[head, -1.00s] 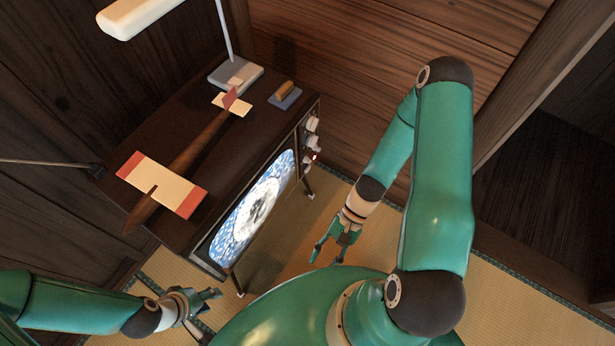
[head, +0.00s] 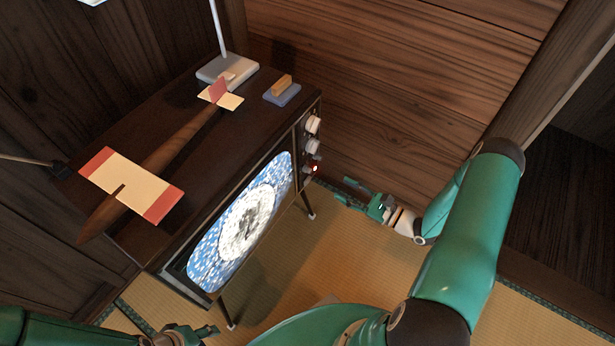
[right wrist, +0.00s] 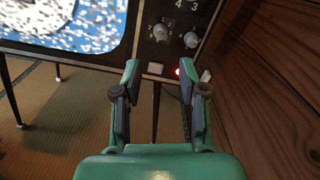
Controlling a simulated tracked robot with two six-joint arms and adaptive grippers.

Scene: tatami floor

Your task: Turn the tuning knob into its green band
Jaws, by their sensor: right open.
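A dark wooden television (head: 165,262) has a knob panel on the right of its lit screen. The upper knob (head: 313,124) and a lower knob (head: 311,147) show there, with a small red light (head: 314,168) beneath. In the right wrist view, two grey round knobs (right wrist: 161,32) (right wrist: 191,40) sit above the red light (right wrist: 178,71). I cannot tell which is the tuning knob, and no green band shows clearly. My right gripper (head: 346,191) is open and empty, right of the panel and apart from it. My left gripper (head: 207,332) is partly visible at the bottom edge.
A model plane (head: 165,155), a lamp base (head: 228,72) and a blue block with a tan top (head: 282,95) are on the television. A wooden wall (head: 400,90) stands close behind the panel side. Tatami floor (head: 330,250) is clear in front.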

